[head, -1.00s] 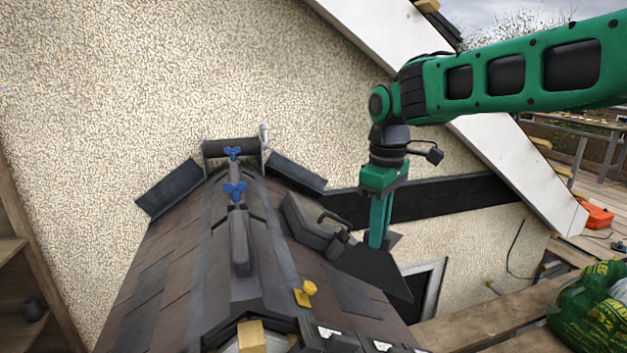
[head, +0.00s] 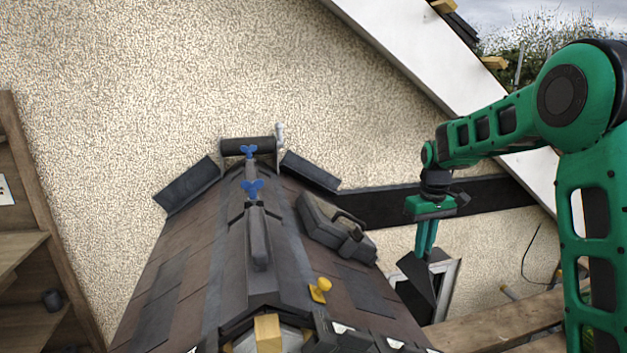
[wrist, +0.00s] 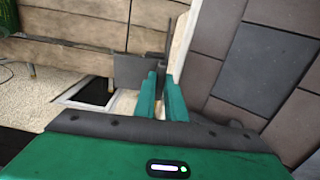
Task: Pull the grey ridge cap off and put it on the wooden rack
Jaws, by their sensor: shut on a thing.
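The grey ridge cap (head: 418,292), a dark folded piece, hangs tilted from my gripper (head: 426,250), beyond the right edge of the small tiled roof. My gripper is shut on the cap. In the wrist view, the green fingers (wrist: 161,97) pinch a dark flat piece, the cap (wrist: 138,70), seen partly edge-on. The wooden rack (head: 25,248) stands at the far left, partly cut off by the frame, with shelves. The roof with its ridge (head: 225,262) lies between the rack and my gripper.
Two blue wing-shaped fixings (head: 252,188) stand on the ridge. A grey handled box (head: 335,228) and a yellow knobbed piece (head: 320,289) sit on the right slope. A dark cup (head: 52,299) is on a rack shelf. Wooden planks (head: 500,322) lie at lower right.

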